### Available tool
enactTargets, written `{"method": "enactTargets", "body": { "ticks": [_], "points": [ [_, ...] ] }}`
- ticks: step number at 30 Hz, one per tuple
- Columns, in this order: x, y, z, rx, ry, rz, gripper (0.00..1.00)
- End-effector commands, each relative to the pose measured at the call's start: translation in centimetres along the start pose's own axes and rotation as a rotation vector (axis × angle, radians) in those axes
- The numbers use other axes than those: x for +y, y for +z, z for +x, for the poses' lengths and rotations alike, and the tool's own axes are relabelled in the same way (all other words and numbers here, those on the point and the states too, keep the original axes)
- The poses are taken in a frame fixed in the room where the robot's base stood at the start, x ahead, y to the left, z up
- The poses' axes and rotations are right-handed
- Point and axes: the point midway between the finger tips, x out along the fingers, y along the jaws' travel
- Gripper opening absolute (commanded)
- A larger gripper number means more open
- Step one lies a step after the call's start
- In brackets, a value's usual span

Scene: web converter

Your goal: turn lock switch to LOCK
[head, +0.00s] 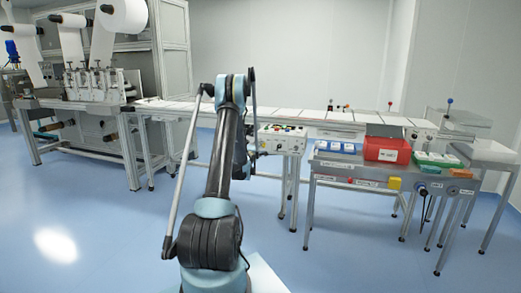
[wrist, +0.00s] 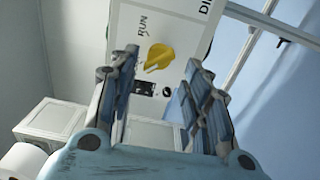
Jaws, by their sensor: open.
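A yellow rotary knob (wrist: 158,57) sits on a white panel (wrist: 178,22) in the wrist view. The word RUN is printed by it; LOCK cannot be read, so I cannot tell which position the knob points to. My gripper (wrist: 162,66) is open, its two dark fingers on either side of the knob in the picture. I see no clear contact with the knob. In the head view the white control box (head: 283,138) stands beside the conveyor, just right of my arm. My gripper is mostly hidden behind my arm there.
A small black fitting (wrist: 143,88) and a dark round button (wrist: 167,91) lie close to the knob. In the head view, a bench (head: 345,162) with a red box (head: 387,150) and blue and green bins stands right. The converter (head: 95,85) stands left. Blue floor is clear in front.

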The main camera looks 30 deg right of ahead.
Motion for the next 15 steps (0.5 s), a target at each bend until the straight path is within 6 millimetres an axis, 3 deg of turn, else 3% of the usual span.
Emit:
{"method": "enactTargets", "body": {
  "ticks": [7, 15],
  "points": [
    [-0.1, -0.1, -4.8, 0.002, -0.001, 0.000, 0.44],
    [-0.1, -0.1, -7.4, 0.001, -0.001, 0.000, 0.44]
  ]
}}
